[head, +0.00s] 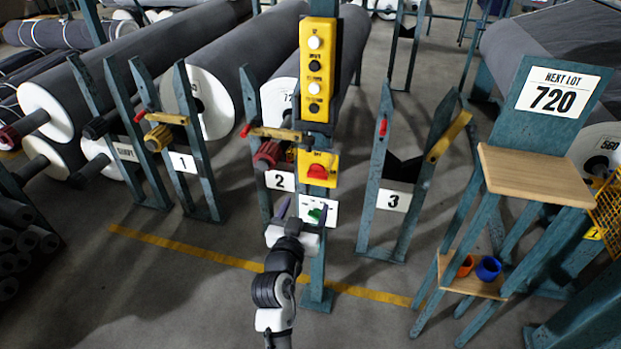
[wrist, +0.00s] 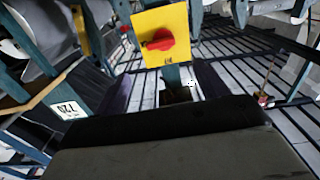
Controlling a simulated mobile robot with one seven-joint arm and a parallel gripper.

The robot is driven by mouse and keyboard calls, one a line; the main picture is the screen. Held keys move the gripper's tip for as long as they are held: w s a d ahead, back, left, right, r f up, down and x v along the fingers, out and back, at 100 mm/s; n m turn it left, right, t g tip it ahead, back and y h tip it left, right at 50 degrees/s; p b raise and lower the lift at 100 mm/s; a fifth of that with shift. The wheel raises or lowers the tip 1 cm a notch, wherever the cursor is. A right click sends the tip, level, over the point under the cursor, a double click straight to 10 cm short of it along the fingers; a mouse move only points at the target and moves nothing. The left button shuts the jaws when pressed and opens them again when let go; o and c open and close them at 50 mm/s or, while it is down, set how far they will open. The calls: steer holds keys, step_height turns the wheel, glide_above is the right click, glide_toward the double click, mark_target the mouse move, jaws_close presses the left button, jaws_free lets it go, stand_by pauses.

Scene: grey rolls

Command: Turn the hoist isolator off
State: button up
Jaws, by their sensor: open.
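A yellow plate with a red rotary switch (head: 317,171) is on the teal post, below the push-button box. It looks like an isolator, but its label is too small to read. The red handle lies about level. The wrist view shows this red switch on its yellow plate (wrist: 160,40) ahead of my fingers. Below it on the post is a white plate with a green handle (head: 315,214), partly behind my gripper. My gripper (head: 302,210) is open and empty, below the red switch and apart from it. Its dark purple fingers (wrist: 168,88) point toward the post.
A yellow push-button box (head: 317,70) is higher on the post. A red-and-yellow fitting (head: 270,150) juts out left of the switch. Stand 3 (head: 390,200) is to the right, with a wooden-shelved stand (head: 535,175) beyond. Floor in front is clear, crossed by a yellow line.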

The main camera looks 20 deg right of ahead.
mark_target(317, 177)
steer(key=p+x, duration=0.2)
steer(key=x, duration=0.9)
steer(key=shift+w+d, duration=0.1)
steer(key=shift+w, duration=0.1)
steer(key=shift+c, duration=0.3)
steer(key=c, duration=0.9)
